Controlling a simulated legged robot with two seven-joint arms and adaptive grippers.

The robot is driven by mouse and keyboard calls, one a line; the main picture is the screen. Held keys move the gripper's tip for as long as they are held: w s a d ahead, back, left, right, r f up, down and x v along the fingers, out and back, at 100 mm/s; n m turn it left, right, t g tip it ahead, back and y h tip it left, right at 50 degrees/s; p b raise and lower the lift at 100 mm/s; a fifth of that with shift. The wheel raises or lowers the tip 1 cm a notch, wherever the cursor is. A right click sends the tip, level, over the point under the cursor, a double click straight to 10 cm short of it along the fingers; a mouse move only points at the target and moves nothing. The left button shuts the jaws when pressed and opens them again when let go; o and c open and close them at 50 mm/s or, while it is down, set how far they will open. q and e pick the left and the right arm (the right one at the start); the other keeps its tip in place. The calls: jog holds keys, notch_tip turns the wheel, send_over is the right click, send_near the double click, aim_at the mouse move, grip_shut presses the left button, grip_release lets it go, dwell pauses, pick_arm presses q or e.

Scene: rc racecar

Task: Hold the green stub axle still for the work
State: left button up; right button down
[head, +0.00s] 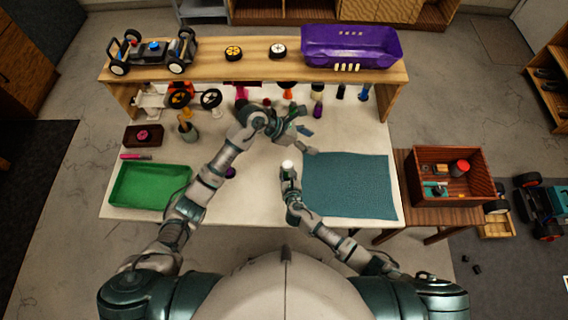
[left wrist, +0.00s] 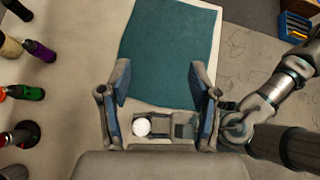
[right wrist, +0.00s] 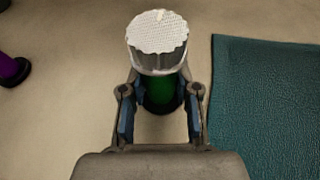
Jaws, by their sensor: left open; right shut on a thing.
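The green stub axle (right wrist: 160,98) is a green cylinder with a pale ribbed cap (right wrist: 158,35) on top. My right gripper (right wrist: 160,115) is shut around its green body, and the cap stands above the fingers. In the head view the white cap (head: 288,164) shows at the tip of my right gripper (head: 289,175), left of the teal mat. My left gripper (head: 308,140) is open and empty, beyond the cap. In the left wrist view the cap (left wrist: 141,127) appears between the spread fingers of my left gripper (left wrist: 160,85), apart from them.
The teal mat (head: 348,185) lies at right and the green tray (head: 150,185) at left. A raised shelf (head: 200,78) at the back bears a chassis (head: 150,52), wheels and a purple car body (head: 350,45). Several small coloured pieces stand beneath. A wooden box (head: 450,190) is off right.

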pick_arm(q)
jog(key=w+d+r+n+t+h, duration=0.2)
jog(key=r+n+h, duration=0.3)
jog(key=r, duration=0.4)
jog(key=w+d+r+n+t+h, duration=0.25)
jog(key=r+n+h, duration=0.25)
jog(key=r, duration=0.5)
jog(key=w+a+r+n+t+y, duration=0.1)
jog(key=w+a+n+t+y, duration=0.4)
jog(key=n, duration=0.6)
jog(key=w+a+r+n+t+y, duration=0.1)
jog(key=w+a+n+t+y, duration=0.15)
jog(key=w+n+t, duration=0.65)
jog(key=n+g+y, duration=1.3)
jog(key=n+g, duration=0.5)
jog(key=g, duration=0.1)
send_near(287, 165)
jog(key=a+r, duration=0.3)
notch_tip(287, 165, down, 12)
jog(key=shift+w, duration=0.4)
